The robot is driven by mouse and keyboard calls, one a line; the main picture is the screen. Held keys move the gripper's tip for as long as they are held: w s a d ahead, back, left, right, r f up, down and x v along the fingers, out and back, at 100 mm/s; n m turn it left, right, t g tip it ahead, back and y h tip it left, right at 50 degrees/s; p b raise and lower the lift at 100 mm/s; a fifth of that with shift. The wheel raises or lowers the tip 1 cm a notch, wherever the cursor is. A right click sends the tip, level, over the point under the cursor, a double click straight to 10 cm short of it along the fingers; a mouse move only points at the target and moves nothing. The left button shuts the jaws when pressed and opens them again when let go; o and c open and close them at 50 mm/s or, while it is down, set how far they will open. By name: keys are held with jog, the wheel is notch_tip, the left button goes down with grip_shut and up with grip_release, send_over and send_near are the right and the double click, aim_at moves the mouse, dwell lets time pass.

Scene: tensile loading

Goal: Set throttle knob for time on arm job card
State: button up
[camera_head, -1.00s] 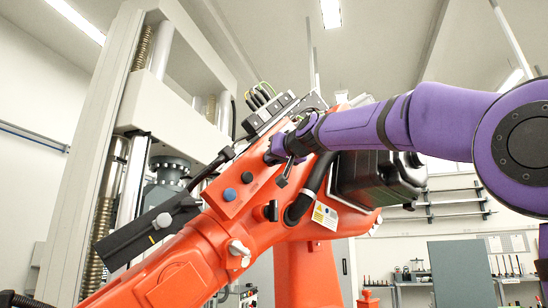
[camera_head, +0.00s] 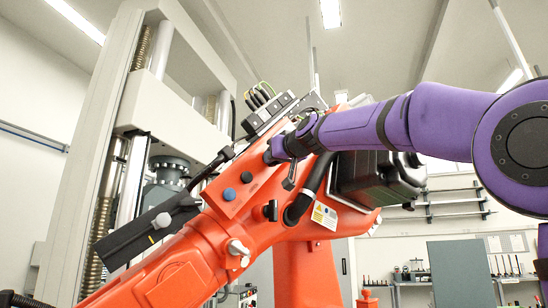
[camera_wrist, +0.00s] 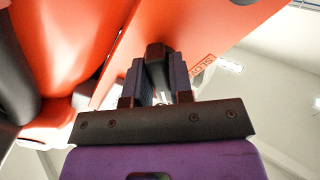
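The throttle knob (camera_wrist: 156,58) is a black block on the orange panel. It shows in the wrist view between the two dark fingers of my gripper (camera_wrist: 157,75), which appear to press on both its sides. Part of a "SLOW" label (camera_wrist: 205,67) shows in red print to its right. In the head view my gripper (camera_head: 273,156) is at the upper face of the orange arm (camera_head: 258,192), and it hides the knob there. I cannot read the knob's setting or make out a legible job card.
Blue (camera_head: 229,194) and grey (camera_head: 246,177) buttons and a black switch (camera_head: 270,210) sit on the same orange face. A grey testing frame (camera_head: 130,100) stands at left. A black box (camera_head: 368,178) is close below my forearm.

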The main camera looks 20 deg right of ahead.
jog(key=o, duration=0.3)
jog(key=shift+s, duration=0.15)
jog(key=v, duration=1)
jog(key=shift+s, duration=0.25)
jog(key=s+d+f+m+g+h, duration=0.1)
jog(key=s+f+g, duration=0.3)
jog(key=s+f, duration=0.5)
jog(key=s+d+f+m+g+h, duration=0.1)
jog(key=s+f+g, duration=0.3)
jog(key=f, duration=1.8)
jog(key=s+d+f+m+g+h, duration=0.1)
jog(key=s+f+g, duration=0.3)
jog(key=s+f, duration=1)
jog(key=shift+d+f+m+h, duration=0.15)
jog(key=shift+d+f+h, duration=0.2)
jog(key=shift+f, duration=0.3)
jog(key=shift+d+f+m+h, duration=0.15)
jog(key=shift+d+f+h, duration=0.15)
jog(key=shift+f, duration=0.35)
